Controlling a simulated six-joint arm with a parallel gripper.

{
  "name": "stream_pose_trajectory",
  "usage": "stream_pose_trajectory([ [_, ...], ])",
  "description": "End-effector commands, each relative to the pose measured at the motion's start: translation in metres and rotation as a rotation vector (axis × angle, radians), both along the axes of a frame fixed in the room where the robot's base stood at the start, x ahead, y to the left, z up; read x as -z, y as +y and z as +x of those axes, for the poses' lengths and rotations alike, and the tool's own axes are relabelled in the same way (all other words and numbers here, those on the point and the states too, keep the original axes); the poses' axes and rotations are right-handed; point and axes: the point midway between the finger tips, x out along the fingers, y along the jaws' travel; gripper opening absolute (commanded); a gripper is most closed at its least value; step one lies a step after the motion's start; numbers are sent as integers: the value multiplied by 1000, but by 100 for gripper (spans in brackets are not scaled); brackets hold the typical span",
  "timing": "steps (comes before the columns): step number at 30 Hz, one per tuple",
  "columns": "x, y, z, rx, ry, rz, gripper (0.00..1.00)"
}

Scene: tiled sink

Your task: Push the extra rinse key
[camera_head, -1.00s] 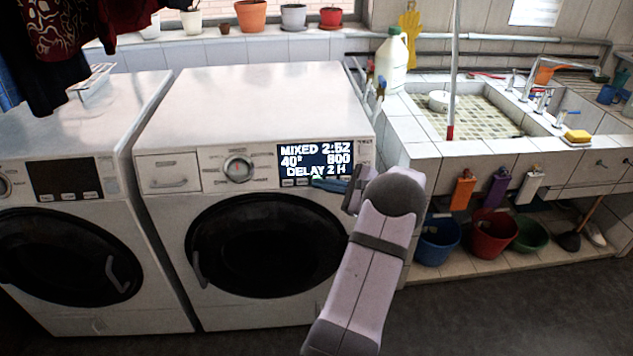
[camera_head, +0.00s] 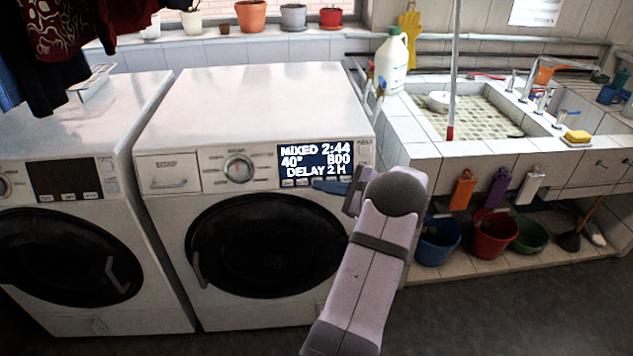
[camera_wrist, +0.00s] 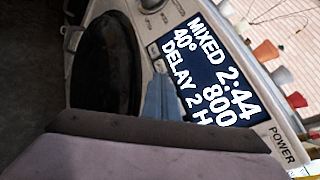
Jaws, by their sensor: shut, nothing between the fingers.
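The right-hand washing machine (camera_head: 225,85) has a lit display (camera_head: 315,160) reading MIXED 2:44, 40°, 800, DELAY 2 H. The display also shows in the wrist view (camera_wrist: 203,72). A row of small keys (camera_head: 288,183) runs along the display's lower edge. In the wrist view some keys (camera_wrist: 153,50) show beside the fingers. Their labels are too small to read, so I cannot tell which is extra rinse. My gripper (camera_head: 322,186) is shut and empty, its blue fingertips (camera_wrist: 158,85) just below the display. They hide part of the key row. I cannot tell whether they touch the panel.
A round dial (camera_head: 238,169) sits left of the display, and the black door (camera_head: 265,245) is below it. A POWER label (camera_wrist: 282,145) is at the panel's other end. A second washer (camera_head: 60,200) stands left. The tiled sink (camera_head: 480,150) stands right.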

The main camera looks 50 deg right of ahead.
Motion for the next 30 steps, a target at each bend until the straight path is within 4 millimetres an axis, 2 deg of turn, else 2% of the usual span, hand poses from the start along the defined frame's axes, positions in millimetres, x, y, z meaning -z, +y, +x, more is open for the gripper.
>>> stream_pose_trajectory([
  [8,-3,4,-5,1,1,1,0],
  [22,-17,31,-33,2,0,1,0],
  [30,-20,40,-40,0,0,0,0],
])
